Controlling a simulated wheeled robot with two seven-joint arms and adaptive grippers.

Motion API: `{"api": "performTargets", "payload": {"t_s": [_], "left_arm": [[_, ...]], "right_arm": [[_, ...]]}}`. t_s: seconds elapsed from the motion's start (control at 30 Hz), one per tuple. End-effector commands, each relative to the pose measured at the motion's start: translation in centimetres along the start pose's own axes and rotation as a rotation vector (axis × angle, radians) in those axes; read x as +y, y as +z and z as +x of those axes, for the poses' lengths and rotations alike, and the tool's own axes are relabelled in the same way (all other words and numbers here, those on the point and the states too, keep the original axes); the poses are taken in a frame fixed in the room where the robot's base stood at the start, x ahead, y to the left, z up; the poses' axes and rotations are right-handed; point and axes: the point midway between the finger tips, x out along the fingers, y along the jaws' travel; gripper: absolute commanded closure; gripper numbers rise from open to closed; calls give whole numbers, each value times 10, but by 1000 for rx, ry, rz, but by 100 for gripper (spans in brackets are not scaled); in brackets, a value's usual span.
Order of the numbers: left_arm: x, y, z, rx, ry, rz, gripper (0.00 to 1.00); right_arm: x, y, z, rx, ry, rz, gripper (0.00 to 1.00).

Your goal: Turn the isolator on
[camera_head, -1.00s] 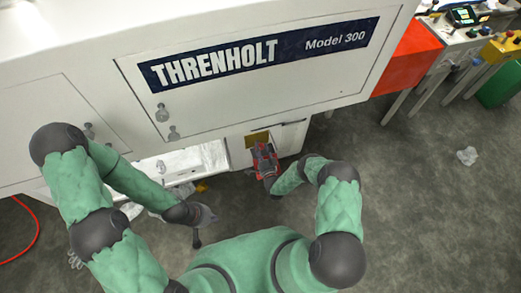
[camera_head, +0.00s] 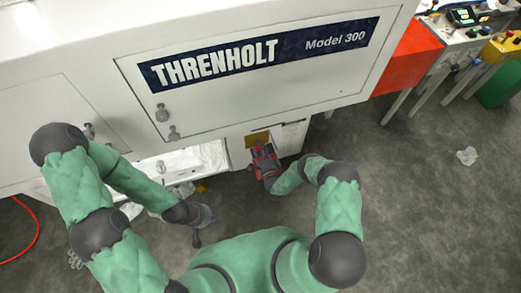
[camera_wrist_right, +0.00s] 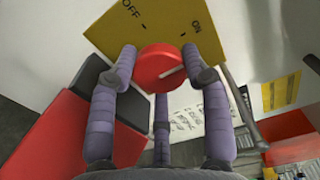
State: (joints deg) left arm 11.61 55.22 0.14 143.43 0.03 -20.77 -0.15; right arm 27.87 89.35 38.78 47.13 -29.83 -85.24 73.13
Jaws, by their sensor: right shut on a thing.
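The isolator's red round knob (camera_wrist_right: 160,60) sits on a yellow plate (camera_wrist_right: 160,22) marked OFF and ON in the right wrist view. A pale line on the knob's face slants toward the right, on the ON side. My right gripper (camera_wrist_right: 160,68) is shut on the knob, with its fingers around the rim. In the head view the yellow plate (camera_head: 257,138) shows low on the white machine, and my right gripper (camera_head: 262,150) covers the knob. My left gripper (camera_head: 203,216) hangs low, apart from the machine; its fingers are too small to read.
The white Threnholt machine (camera_head: 230,105) fills the upper part of the head view, with an open bay (camera_head: 190,160) left of the plate. A red panel (camera_head: 408,55) and a control desk (camera_head: 460,35) stand at right. Floor at right is mostly clear, with a crumpled scrap (camera_head: 467,156).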

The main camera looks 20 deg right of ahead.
Motion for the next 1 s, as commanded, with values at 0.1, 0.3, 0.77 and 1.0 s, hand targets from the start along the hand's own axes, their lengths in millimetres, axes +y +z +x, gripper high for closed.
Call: {"api": "performTargets", "payload": {"t_s": [0.1, 0.3, 0.77, 1.0], "left_arm": [[0, 0, 0, 0, 0, 0, 100], [0, 0, 0, 0, 0, 0, 100], [0, 0, 0, 0, 0, 0, 100], [0, 0, 0, 0, 0, 0, 100]], "right_arm": [[1, 0, 0, 1, 3, 3, 85], [1, 0, 0, 1, 3, 2, 85], [0, 0, -2, 0, 2, 1, 29], [1, -1, -30, 2, 5, 3, 29]]}}
